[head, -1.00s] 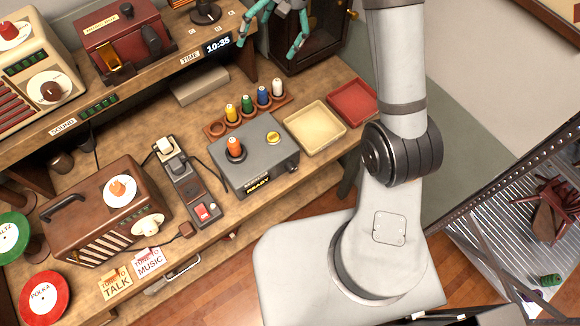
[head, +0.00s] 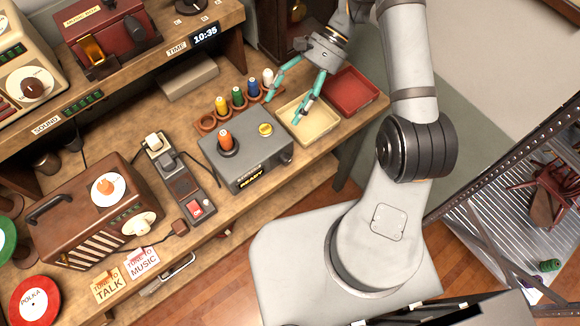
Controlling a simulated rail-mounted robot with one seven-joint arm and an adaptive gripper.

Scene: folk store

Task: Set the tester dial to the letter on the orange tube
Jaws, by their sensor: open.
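The orange tube (head: 225,138) stands upright in a dark round base on top of the grey tester box (head: 247,155). I cannot read a letter on it. A yellow round piece (head: 265,129) sits on the tester's top right; I cannot tell whether it is a dial or a button. No dial letters are readable.
A wooden rack (head: 207,122) behind the tester holds yellow, green, blue and white tubes (head: 267,77), with one empty hole at its left. A red tray (head: 352,92) lies to the right. A switch strip (head: 180,185) and a brown radio (head: 75,215) stand left.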

